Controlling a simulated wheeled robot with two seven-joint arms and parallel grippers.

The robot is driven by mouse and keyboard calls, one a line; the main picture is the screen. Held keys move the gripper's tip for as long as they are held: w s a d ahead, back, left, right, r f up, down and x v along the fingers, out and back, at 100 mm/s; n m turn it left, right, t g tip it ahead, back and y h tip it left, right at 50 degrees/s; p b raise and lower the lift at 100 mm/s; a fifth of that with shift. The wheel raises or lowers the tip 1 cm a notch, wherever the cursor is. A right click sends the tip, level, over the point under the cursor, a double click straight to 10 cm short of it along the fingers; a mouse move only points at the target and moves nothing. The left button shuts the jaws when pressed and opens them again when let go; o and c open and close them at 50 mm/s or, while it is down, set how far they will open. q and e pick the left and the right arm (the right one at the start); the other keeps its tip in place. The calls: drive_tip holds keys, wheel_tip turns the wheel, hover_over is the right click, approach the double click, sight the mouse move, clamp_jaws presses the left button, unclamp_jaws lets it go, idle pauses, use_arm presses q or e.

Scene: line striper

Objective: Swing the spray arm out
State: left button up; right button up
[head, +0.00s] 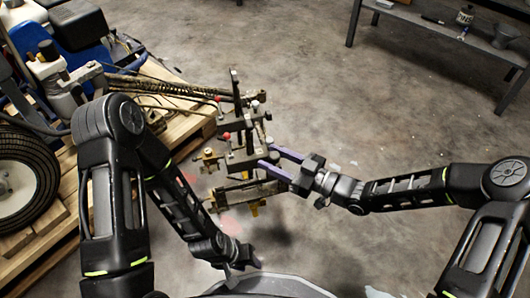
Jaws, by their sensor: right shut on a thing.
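The line striper (105,50) stands on a wooden pallet at the left. Its spray arm (237,110) is a dark metal bar assembly with clamps, red knobs and brass-coloured fittings. It sticks out past the pallet's right edge, over the floor. My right gripper (266,164) reaches in from the right. Its purple fingers are shut on the spray arm around its middle; the exact part gripped is partly hidden. My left gripper (241,267) hangs low near the bottom centre, apart from the spray arm. Its fingers show only edge-on, so their opening is unclear.
The wooden pallet (185,128) fills the left side, with a large black tyre (35,165) on it. A dark bench (440,22) with small items on it stands at the upper right. The concrete floor between is clear.

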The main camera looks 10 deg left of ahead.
drive_tip(key=v, duration=0.4)
drive_tip(key=shift+s+d+p, duration=0.2)
drive_tip(key=shift+d+p, duration=0.15)
drive_tip(key=shift+p, duration=0.05)
